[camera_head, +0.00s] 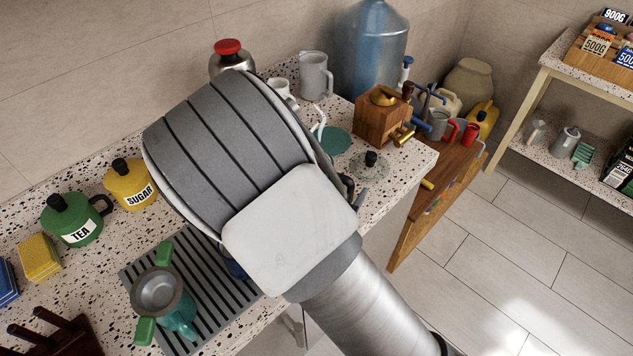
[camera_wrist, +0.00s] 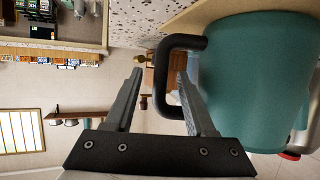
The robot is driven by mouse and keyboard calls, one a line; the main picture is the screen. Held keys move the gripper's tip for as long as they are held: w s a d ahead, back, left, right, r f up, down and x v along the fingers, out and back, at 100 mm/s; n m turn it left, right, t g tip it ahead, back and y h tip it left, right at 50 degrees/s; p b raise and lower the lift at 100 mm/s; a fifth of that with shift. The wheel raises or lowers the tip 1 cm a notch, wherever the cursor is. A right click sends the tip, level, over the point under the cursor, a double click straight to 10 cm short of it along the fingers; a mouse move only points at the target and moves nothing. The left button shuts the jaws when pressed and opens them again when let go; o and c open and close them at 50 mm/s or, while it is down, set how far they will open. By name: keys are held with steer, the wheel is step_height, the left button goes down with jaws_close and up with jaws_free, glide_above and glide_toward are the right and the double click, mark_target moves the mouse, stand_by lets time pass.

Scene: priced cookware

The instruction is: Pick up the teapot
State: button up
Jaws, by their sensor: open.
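A teal pot with a black loop handle, which looks like the teapot (camera_wrist: 255,85), fills the right of the wrist view. Its spout and lid are not clear there. My gripper (camera_wrist: 160,75) is open at the handle (camera_wrist: 160,75). One finger appears to overlap the handle's loop and the other lies outside it, so the handle's bar shows between the fingers. I cannot tell whether either finger touches it. In the head view my arm covers the gripper and most of what is around it.
The speckled counter (camera_head: 395,205) holds a green TEA pot (camera_head: 75,222), a yellow SUGAR pot (camera_head: 130,185), a drying rack (camera_head: 220,305) with a metal-and-green vessel (camera_head: 160,290), a grey jug (camera_head: 315,75) and a wooden grinder (camera_head: 378,125). A large blue bottle (camera_head: 370,50) stands behind. Floor is clear at right.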

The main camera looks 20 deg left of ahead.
jaws_close()
stand_by(1.4)
